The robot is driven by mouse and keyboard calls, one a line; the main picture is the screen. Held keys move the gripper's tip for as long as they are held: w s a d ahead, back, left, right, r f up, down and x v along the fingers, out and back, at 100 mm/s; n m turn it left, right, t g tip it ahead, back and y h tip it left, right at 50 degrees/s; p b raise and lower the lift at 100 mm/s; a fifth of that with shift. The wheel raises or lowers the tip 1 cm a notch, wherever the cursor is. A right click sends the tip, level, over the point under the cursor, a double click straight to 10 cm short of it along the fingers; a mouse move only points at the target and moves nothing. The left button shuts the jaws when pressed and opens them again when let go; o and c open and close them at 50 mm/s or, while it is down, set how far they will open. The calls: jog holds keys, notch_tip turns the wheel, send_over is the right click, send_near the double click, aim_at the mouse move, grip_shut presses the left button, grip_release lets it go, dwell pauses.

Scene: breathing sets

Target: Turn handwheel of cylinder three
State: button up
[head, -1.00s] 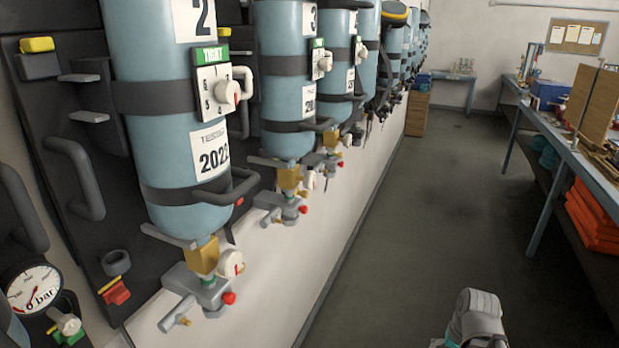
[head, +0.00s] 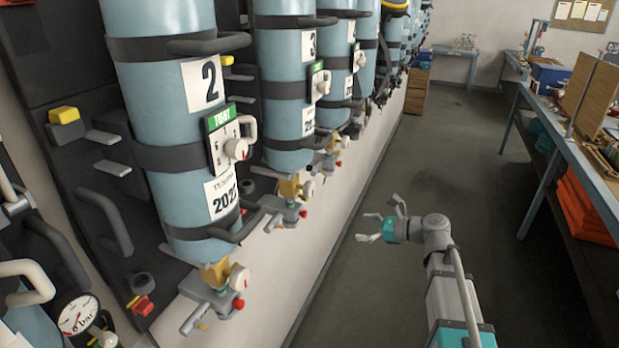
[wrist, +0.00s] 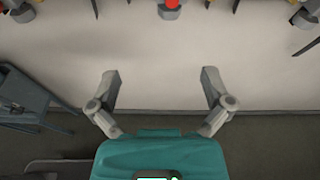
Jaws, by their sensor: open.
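Cylinder three (head: 285,85) is a light blue upright bottle with a "3" label, second in the row in the head view. Under it is a brass and grey valve with a pale round handwheel (head: 308,189) and a red knob (head: 303,213). My gripper (head: 372,226) is open and empty over the aisle, to the right of and lower than that valve, apart from it. In the wrist view my gripper (wrist: 159,76) shows two spread fingers before a pale wall. A valve with a red knob (wrist: 172,4) is cut off at the top; I cannot tell which cylinder it belongs to.
Cylinder two (head: 165,110) stands nearest, with its own valve handwheel (head: 239,278) below. A pressure gauge (head: 78,314) is at lower left. A workbench (head: 573,148) with orange items beneath lines the right side. The floor (head: 420,160) between is clear.

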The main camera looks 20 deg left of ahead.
aim_at(313, 189)
notch_tip(313, 189, up, 7)
jog(key=w+a+m+y+p, duration=0.1)
jog(key=w+a+m+y, duration=0.1)
jog(key=m, duration=0.2)
jog(key=shift+a+t+y+p, duration=0.2)
jog(key=shift+t+y+p, duration=0.1)
jog(key=shift+y, duration=0.1)
jog(key=shift+w+f, duration=0.1)
jog(key=a, duration=0.9)
jog(key=w+a, duration=0.1)
jog(key=a, duration=0.3)
jog(key=shift+a, duration=0.35)
jog(key=c, duration=1.1)
jog(key=shift+n, duration=0.4)
